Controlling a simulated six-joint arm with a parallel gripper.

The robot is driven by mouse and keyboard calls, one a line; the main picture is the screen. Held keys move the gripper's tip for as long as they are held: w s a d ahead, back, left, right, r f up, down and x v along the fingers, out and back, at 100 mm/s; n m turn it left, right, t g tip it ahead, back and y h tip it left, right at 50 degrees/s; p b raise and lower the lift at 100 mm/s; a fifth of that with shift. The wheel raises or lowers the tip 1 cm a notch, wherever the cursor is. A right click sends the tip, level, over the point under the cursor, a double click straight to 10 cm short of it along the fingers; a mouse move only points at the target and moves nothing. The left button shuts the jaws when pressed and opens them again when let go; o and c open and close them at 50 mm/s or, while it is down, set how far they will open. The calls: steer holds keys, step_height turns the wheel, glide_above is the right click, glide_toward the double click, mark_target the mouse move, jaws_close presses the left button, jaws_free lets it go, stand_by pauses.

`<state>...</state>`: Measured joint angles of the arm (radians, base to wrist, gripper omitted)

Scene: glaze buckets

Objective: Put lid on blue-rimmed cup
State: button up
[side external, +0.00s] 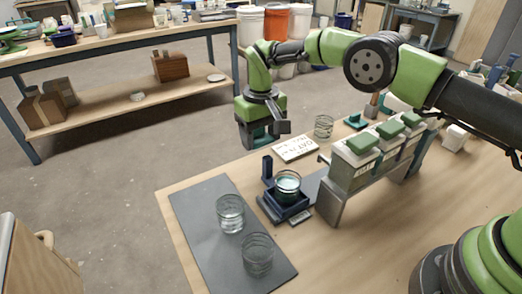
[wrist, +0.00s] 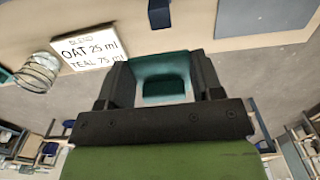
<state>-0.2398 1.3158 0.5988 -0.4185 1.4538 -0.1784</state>
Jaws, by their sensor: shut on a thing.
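My gripper (side external: 262,140) is raised beyond the far edge of the table, clear of the cups. It is shut on a teal piece (wrist: 163,85), which looks hollow between the fingers in the wrist view; I cannot tell whether it is a lid. Two more clear cups, one (side external: 230,213) and another (side external: 258,255), stand on the dark grey mat (side external: 196,215). I cannot tell for sure which cup is blue-rimmed. No separate lid is clear.
A clear ribbed cup (side external: 323,125) stands near a white card (side external: 294,149) reading OAT 25 ml, TEAL 75 ml. A grey rack (side external: 345,178) with green-topped units stands right of the holder. A teal object (side external: 356,121) lies behind it.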

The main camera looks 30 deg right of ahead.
steer(key=shift+r, duration=0.95)
steer(key=shift+s+a+r, duration=0.15)
steer(key=shift+s+r, duration=0.15)
steer(key=shift+r, duration=0.05)
steer(key=s+r, duration=0.4)
steer(key=s, duration=0.8)
steer(key=shift+w+a+f, duration=0.1)
steer(key=shift+a+f, duration=0.05)
steer(key=shift+f, duration=1.65)
steer(key=shift+a+f, duration=0.1)
steer(key=shift+f, duration=1.65)
steer(key=shift+f, duration=0.35)
steer(key=o, duration=1)
